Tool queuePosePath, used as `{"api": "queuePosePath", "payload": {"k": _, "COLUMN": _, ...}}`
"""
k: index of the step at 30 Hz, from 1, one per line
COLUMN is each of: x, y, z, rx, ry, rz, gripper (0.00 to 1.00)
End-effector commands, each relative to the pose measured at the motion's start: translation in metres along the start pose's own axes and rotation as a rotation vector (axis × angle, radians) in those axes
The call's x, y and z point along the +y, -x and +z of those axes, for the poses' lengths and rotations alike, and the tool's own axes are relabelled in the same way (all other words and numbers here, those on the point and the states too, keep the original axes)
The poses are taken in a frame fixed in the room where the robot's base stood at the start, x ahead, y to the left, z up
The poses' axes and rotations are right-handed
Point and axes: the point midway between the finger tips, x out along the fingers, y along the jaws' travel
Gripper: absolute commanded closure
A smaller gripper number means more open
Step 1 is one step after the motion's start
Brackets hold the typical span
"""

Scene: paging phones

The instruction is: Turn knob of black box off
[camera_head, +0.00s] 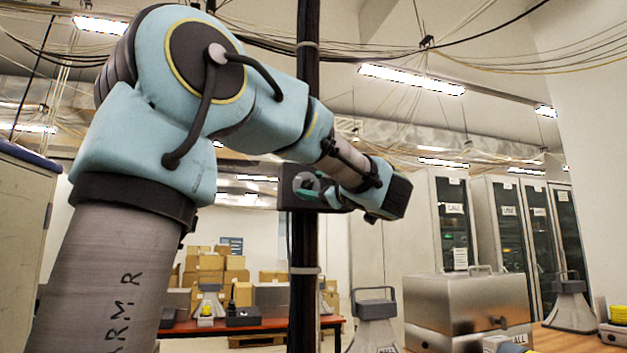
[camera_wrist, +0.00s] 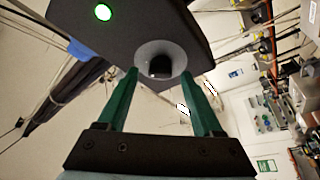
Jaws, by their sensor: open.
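The black box (camera_wrist: 130,35) fills the top of the wrist view, with a lit green lamp (camera_wrist: 102,12) on its face. Its round grey knob (camera_wrist: 162,62) has a dark centre. My gripper (camera_wrist: 159,75) is open, with its two green fingers pointing at the box. The fingertips lie on either side of the knob's lower part in the picture; I cannot tell whether they touch it. In the head view the black box (camera_head: 290,197) sits on a dark vertical pole, and my gripper (camera_head: 318,188) is right at it. The knob is not clear there.
The dark pole (camera_head: 305,255) runs floor to ceiling beside my arm. A metal case (camera_head: 465,300) and grey phone-like units (camera_head: 375,320) stand at lower right. Tall cabinets (camera_head: 455,225) line the right. A red table (camera_head: 255,325) with boxes behind stands at the back. Cables hang overhead.

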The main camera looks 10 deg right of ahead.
Motion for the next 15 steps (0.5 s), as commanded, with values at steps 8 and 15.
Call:
{"api": "queuePosePath", "payload": {"k": 8, "x": -0.0003, "y": -0.0026, "z": 0.0003, "rx": 0.0, "ry": 0.0, "rz": 0.0, "gripper": 0.32}}
{"api": "queuePosePath", "payload": {"k": 15, "x": -0.0002, "y": -0.0024, "z": 0.0001, "rx": 0.0, "ry": 0.0, "rz": 0.0, "gripper": 0.55}}
